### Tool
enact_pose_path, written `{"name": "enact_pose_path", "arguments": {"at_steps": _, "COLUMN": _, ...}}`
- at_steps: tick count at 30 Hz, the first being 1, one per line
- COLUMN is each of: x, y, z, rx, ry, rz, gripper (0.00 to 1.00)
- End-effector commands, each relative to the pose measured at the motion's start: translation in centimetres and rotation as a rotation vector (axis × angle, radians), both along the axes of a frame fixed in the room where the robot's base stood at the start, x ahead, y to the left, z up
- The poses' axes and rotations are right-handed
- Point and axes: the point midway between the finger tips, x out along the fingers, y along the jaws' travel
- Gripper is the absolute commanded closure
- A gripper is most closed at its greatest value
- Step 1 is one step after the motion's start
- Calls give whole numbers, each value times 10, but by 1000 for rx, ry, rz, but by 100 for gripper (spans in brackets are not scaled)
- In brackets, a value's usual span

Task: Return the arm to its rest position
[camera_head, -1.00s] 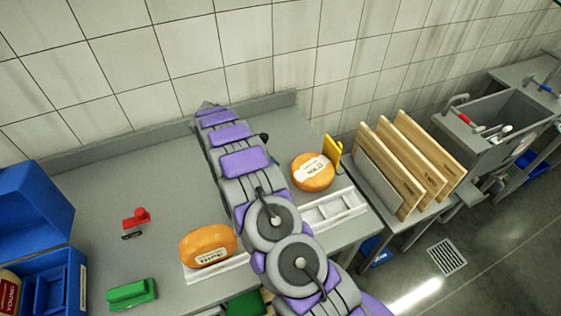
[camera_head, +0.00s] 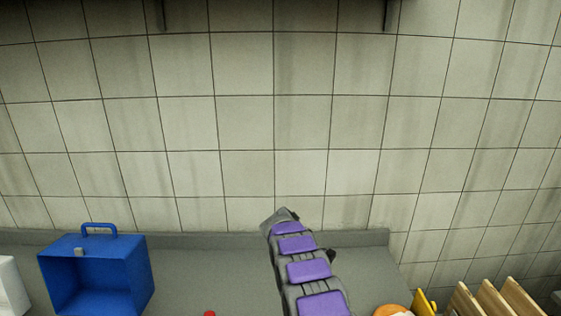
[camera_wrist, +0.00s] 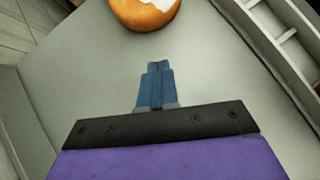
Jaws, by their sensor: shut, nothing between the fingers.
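My gripper (camera_wrist: 158,66) shows in the wrist view with its blue fingers together and nothing between them. It is above the grey tabletop (camera_wrist: 100,75), with an orange cheese wheel (camera_wrist: 140,14) ahead of the fingertips and apart from them. In the head view my purple and grey arm (camera_head: 308,270) reaches over the table toward the tiled wall; the fingers cannot be made out there. The top of an orange cheese wheel (camera_head: 392,311) shows at the lower edge, right of my arm.
An open blue box (camera_head: 95,270) stands at the left. A yellow piece (camera_head: 425,301) and wooden boards (camera_head: 492,300) are at the lower right. A white divided tray (camera_wrist: 275,35) lies at the right in the wrist view. The tiled wall (camera_head: 300,120) closes off the back.

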Motion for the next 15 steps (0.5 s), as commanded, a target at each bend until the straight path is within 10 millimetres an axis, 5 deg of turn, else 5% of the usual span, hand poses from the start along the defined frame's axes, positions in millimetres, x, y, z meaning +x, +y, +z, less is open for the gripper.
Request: {"name": "enact_pose_path", "arguments": {"at_steps": 15, "x": -48, "y": -3, "z": 70, "rx": 77, "ry": -112, "rz": -130, "gripper": 100}}
